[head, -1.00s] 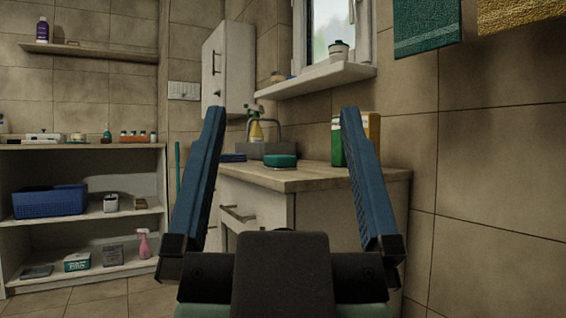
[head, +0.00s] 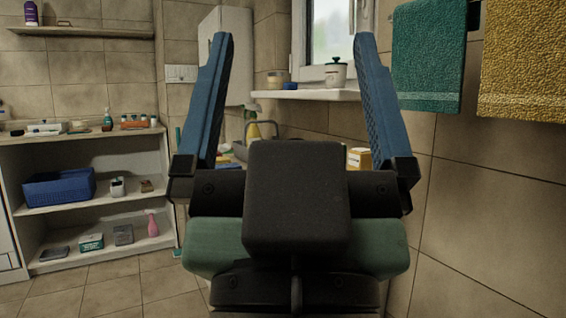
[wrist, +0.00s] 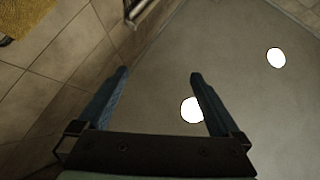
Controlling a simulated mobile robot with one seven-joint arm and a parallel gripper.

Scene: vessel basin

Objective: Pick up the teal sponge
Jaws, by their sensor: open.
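The teal sponge is not visible now in the head view; the body of my gripper covers most of the countertop where it lay a second ago. My gripper (head: 293,38) is raised in front of the head camera, with its two blue fingers wide apart and pointing up. In the wrist view my gripper (wrist: 160,75) is also open, with nothing between its fingers.
A sink tap (head: 274,126) and a yellow spray bottle (head: 253,131) show behind my gripper. A window sill (head: 310,95) holds a jar (head: 336,75). Towels hang at right, including a teal towel (head: 428,60). Shelves (head: 85,145) stand left. The wrist view faces the ceiling (wrist: 225,45).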

